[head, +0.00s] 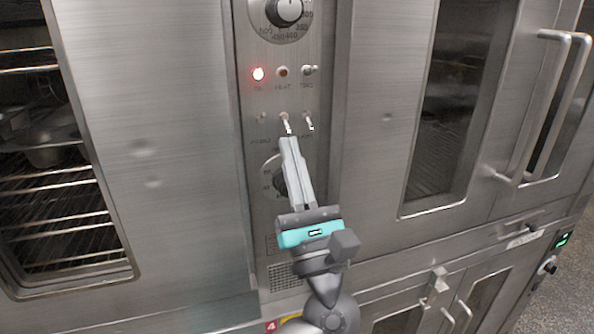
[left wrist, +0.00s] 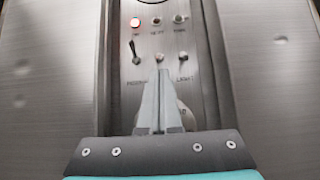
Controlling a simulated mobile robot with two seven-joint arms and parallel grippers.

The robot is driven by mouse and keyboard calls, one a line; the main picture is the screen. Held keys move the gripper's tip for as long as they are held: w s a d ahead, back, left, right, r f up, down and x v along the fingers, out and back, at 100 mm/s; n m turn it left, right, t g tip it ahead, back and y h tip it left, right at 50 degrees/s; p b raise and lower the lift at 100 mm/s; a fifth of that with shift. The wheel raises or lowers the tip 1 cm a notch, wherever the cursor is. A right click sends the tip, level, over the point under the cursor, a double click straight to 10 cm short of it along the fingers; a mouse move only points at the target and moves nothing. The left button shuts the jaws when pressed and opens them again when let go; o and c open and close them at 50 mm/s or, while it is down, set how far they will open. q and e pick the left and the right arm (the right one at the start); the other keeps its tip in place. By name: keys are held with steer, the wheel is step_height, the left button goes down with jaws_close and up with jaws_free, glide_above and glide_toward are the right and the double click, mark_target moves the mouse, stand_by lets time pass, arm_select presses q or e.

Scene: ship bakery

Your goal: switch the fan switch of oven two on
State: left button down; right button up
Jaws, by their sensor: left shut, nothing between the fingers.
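The oven control panel (head: 325,100) is a steel strip between oven doors. Its lower row has three small toggles: a left one (left wrist: 135,52) labelled POWER, a middle one (head: 286,124) and a right one (head: 309,123) labelled LIGHT. The middle toggle also shows in the left wrist view (left wrist: 159,58); its label is hidden behind my fingers, so I cannot read which is the fan switch. My left gripper (head: 289,140) is shut and empty, its tips just below the middle toggle. I cannot tell whether they touch it. My right gripper is not in view.
A lower dial (head: 272,175) is partly hidden by my gripper. A door handle (head: 540,110) juts out at right.

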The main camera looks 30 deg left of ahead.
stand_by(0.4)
arm_select(q)
steer(key=shift+s+d+r+g+h+p, duration=0.1)
steer(key=shift+r+g+h+p, duration=0.15)
steer(key=shift+p, duration=0.45)
